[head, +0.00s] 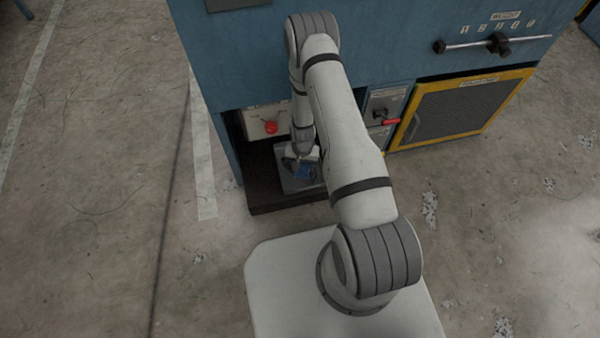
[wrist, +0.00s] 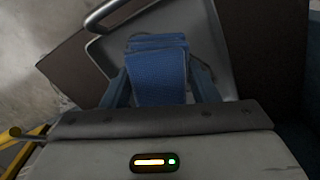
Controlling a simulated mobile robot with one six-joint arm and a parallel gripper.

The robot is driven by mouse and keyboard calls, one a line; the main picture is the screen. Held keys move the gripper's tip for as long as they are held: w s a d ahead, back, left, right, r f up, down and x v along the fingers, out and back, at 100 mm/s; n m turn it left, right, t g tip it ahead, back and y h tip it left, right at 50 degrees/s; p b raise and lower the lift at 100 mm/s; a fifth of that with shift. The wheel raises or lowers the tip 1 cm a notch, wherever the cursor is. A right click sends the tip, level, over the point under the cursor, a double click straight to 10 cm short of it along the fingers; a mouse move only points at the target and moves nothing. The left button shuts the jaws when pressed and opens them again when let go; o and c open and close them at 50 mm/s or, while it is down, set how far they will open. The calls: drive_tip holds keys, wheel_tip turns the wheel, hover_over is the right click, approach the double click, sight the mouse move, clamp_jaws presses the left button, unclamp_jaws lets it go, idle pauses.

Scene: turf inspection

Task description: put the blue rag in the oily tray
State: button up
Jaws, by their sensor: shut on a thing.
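My gripper (wrist: 160,78) is shut on the blue rag (wrist: 158,68), a folded piece of cloth pinched between its two dark fingers. The grey tray (wrist: 103,52) lies beyond the rag in the wrist view, and the rag covers its middle. In the head view the rag (head: 303,172) shows as a small blue patch over the grey tray (head: 290,187), just below my gripper (head: 302,160). I cannot tell whether the rag touches the tray floor. Oil in the tray cannot be made out.
The tray is on a dark low shelf (head: 262,197) inside a recess of the blue machine (head: 235,60). A red button (head: 270,127) is above it. A red-handled switch (head: 385,121) and a yellow-framed mesh panel (head: 465,110) are to the right. Open concrete floor lies left.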

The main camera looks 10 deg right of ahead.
sight(302, 164)
wheel_tip(302, 164, down, 6)
drive_tip(key=shift+b, duration=0.9)
drive_tip(key=shift+f, duration=0.1)
drive_tip(key=o, duration=0.9)
wheel_tip(302, 164, up, 12)
drive_tip(key=p, duration=0.4)
drive_tip(key=shift+p, duration=0.35)
drive_tip(key=shift+a, duration=0.1)
